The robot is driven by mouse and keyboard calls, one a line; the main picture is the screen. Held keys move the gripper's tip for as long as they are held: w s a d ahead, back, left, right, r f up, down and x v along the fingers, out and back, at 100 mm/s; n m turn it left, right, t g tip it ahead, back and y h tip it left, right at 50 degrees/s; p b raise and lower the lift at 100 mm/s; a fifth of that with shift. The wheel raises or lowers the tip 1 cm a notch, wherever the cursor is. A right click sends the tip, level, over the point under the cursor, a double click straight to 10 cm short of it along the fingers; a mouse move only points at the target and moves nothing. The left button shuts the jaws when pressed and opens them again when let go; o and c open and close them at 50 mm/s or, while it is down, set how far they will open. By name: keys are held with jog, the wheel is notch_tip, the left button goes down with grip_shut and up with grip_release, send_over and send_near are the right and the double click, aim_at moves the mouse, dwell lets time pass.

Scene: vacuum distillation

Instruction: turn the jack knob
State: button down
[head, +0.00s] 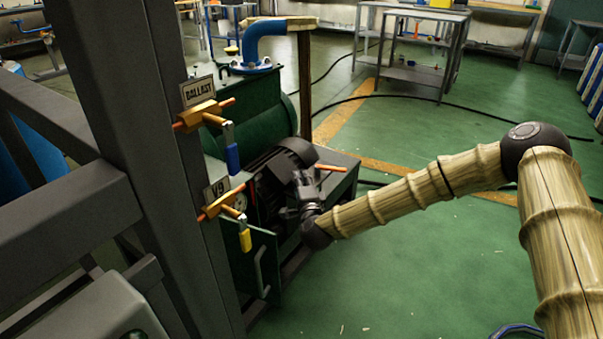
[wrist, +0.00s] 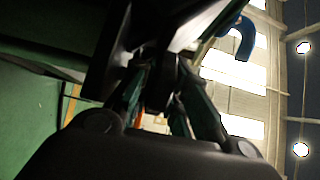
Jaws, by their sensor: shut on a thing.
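My gripper (head: 303,190) is at the front of the dark pump motor (head: 283,165), below and right of the "BALLAST" sign. In the wrist view my gripper (wrist: 165,105) has its two fingers closed in on a dark, rounded part (wrist: 160,85), which I take for the jack knob. It is in deep shadow, so its outline and how far it is turned cannot be made out. In the head view the fingers and the motor hide it.
A grey steel frame (head: 170,140) stands close on the left. Valves with a blue handle (head: 232,158) and a yellow handle (head: 245,240) stick out from it. A copper-coloured rod (head: 332,168) juts out near my gripper. Green floor (head: 430,270) is open at right.

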jog(key=m+h+p, duration=0.1)
jog(key=m+h, duration=0.1)
jog(key=h, duration=0.1)
jog(key=m+h+p, duration=0.2)
jog(key=h, duration=0.2)
jog(key=shift+a+r, duration=0.1)
jog(key=shift+a, duration=0.05)
jog(key=shift+m+g+h+p, duration=0.7)
jog(key=shift+m+h+p, duration=0.2)
jog(key=shift+m+h, duration=0.8)
jog(key=shift+h, duration=0.3)
jog(key=c, duration=1.7)
grip_release()
